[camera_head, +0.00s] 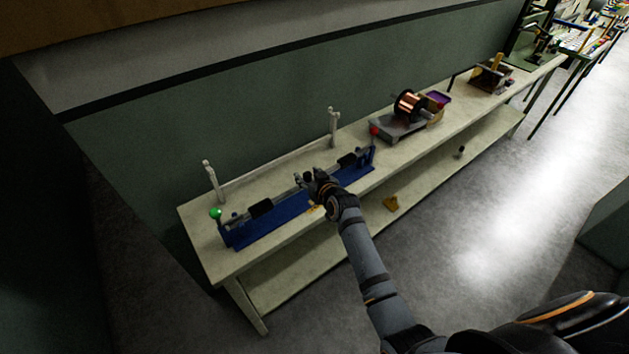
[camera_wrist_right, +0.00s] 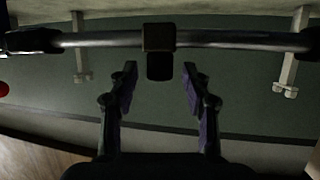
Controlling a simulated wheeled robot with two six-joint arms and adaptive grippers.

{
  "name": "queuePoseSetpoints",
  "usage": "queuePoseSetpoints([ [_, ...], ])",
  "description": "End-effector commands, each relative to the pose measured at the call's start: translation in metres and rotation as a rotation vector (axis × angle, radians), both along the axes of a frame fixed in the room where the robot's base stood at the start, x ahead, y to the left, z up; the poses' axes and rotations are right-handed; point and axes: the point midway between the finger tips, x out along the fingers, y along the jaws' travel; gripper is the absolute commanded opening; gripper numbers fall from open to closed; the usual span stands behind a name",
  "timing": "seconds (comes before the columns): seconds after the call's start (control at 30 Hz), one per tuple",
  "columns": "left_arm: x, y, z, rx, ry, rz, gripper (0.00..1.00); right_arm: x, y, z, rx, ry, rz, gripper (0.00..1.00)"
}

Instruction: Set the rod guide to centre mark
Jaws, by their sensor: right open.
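The rod guide's blue base (camera_head: 275,224) lies along the bench, with a rod above it, a green ball (camera_head: 215,213) at its left end and a red ball (camera_head: 374,130) at its right. In the right wrist view, the metal rod (camera_wrist_right: 105,39) crosses the picture and carries a block (camera_wrist_right: 158,37) with a dark tab (camera_wrist_right: 160,67). My right gripper (camera_wrist_right: 160,72) is open, its fingers on either side of the tab, with gaps showing. In the head view my right gripper (camera_head: 309,179) covers the rod's middle. I cannot make out the centre mark. My left gripper is out of view.
A white rail on two posts (camera_head: 333,128) stands behind the rod guide. A copper spool (camera_head: 406,105) on a grey stand is farther right on the bench (camera_head: 198,234). The floor in front is clear.

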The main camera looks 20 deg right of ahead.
Motion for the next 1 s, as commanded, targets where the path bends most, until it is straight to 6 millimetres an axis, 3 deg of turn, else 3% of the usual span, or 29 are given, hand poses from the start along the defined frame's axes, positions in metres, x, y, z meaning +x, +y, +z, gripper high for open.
queuePoseSetpoints([
  [0.3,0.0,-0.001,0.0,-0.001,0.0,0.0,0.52,-0.069,-0.01,0.028,-0.003,0.002,0.0,0.48],
  [0.43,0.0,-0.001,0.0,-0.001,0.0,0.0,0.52,-0.088,-0.012,0.036,-0.001,0.001,-0.001,0.48],
  [0.6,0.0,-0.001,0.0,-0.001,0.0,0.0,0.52,-0.098,-0.014,0.041,-0.001,0.001,-0.001,0.48],
  [1.0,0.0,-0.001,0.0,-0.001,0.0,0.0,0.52,-0.098,-0.014,0.041,-0.002,0.001,0.0,0.48],
])
